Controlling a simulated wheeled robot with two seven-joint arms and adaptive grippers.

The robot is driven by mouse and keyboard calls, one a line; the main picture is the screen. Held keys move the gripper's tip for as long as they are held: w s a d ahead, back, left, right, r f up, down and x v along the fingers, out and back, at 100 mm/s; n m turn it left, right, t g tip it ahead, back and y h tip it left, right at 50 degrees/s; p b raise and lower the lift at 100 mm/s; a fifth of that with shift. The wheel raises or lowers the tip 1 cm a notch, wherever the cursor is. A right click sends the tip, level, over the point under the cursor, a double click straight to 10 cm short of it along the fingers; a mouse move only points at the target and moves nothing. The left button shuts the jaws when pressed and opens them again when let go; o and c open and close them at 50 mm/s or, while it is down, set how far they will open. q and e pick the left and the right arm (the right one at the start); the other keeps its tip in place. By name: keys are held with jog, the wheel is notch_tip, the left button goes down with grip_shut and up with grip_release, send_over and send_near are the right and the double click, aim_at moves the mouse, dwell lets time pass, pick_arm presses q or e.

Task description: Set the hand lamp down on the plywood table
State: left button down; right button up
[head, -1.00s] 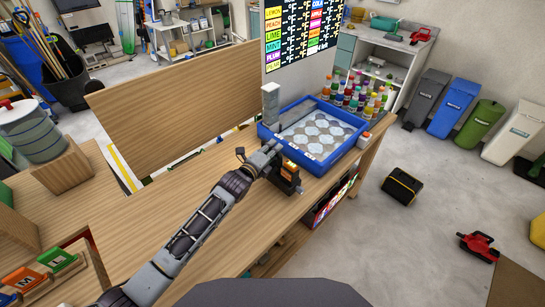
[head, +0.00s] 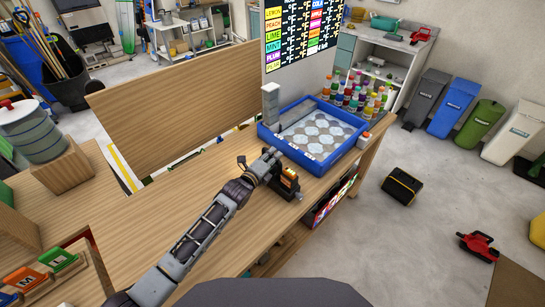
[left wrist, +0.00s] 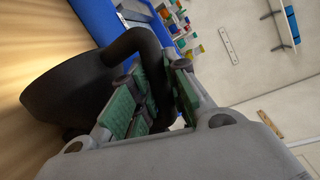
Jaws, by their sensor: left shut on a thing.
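The hand lamp (head: 287,186), black with an orange part, is at the plywood table (head: 200,250), in front of the blue tray. My left gripper (head: 268,165) is shut on the lamp's black handle (left wrist: 143,43). In the left wrist view the lamp's round black body (left wrist: 68,100) is at the left, and the green-padded fingers (left wrist: 152,98) close around the handle. The lamp is at or just above the tabletop; I cannot tell whether it touches. My right gripper is not in view.
A blue tray (head: 272,139) with a pale round-patterned inside stands behind the lamp, with several bottles (head: 358,95) beyond it. A grey post (head: 270,103) stands at its left corner. The table's right edge is near the lamp.

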pick_arm(q)
jog(key=shift+r, duration=0.1)
jog(key=c, duration=1.8)
grip_release()
jog(key=shift+f, duration=0.2)
jog(key=o, duration=0.4)
jog(key=shift+r, duration=0.15)
jog(key=shift+b+v, duration=0.45)
jog(key=shift+v, duration=5.6)
